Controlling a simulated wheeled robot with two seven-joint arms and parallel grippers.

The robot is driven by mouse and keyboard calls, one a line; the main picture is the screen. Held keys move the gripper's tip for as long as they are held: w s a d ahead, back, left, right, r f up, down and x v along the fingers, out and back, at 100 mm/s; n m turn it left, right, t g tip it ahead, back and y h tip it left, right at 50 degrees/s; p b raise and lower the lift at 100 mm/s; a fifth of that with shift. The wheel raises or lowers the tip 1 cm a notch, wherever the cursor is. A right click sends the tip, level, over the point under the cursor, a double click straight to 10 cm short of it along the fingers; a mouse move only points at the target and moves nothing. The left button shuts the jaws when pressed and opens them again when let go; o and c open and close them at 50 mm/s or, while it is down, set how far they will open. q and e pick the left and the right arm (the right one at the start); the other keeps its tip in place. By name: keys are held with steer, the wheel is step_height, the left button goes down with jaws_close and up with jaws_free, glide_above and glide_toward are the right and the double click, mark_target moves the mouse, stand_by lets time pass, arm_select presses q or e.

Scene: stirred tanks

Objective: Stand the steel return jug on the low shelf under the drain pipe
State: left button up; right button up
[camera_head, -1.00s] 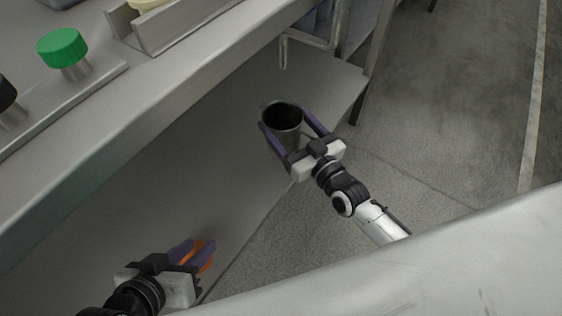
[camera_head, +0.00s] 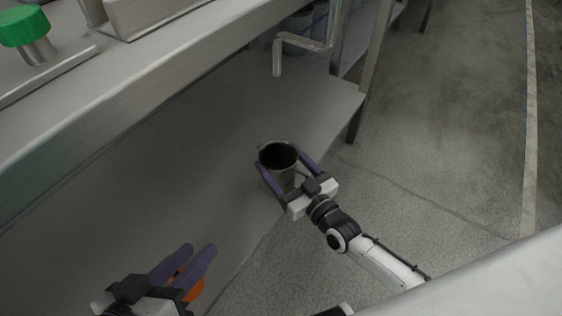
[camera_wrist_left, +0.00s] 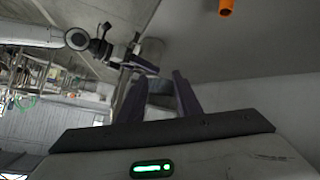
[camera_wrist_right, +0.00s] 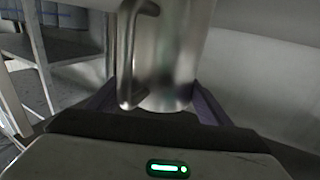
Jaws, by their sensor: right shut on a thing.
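The steel return jug (camera_head: 282,176), with a dark open mouth, is held between the fingers of my right gripper (camera_head: 286,178) near the low shelf's front edge. It looks roughly upright. In the right wrist view the jug (camera_wrist_right: 172,60) shows its handle on the left. I cannot tell whether its base touches the low shelf (camera_head: 190,165). The drain pipe (camera_head: 305,42) ends in a downturned spout (camera_head: 278,65), further back than the jug and apart from it. My left gripper (camera_head: 194,262) is open, its fingers apart and empty; it also shows in the left wrist view (camera_wrist_left: 158,92).
An orange object (camera_head: 193,290) is partly hidden by my left gripper. The upper bench (camera_head: 150,62) overhangs the shelf and carries a green-capped item (camera_head: 24,26). A shelf leg (camera_head: 366,95) stands at the right. The shelf around the jug looks clear.

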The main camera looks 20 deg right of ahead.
steer(key=o, duration=1.5)
steer(key=shift+s+r, duration=0.1)
steer(key=shift+s, duration=0.25)
arm_select(q)
steer(key=f+p, duration=0.1)
steer(key=a+f+g+y+p, duration=0.1)
steer(key=a+f+p, duration=0.1)
steer(key=shift+s+f+y+p, duration=0.2)
steer(key=shift+s+y+p, duration=0.05)
steer(key=shift+y+p, duration=0.15)
arm_select(e)
steer(key=v, duration=1.1)
steer(key=shift+s+d, duration=0.15)
steer(key=shift+d, duration=0.05)
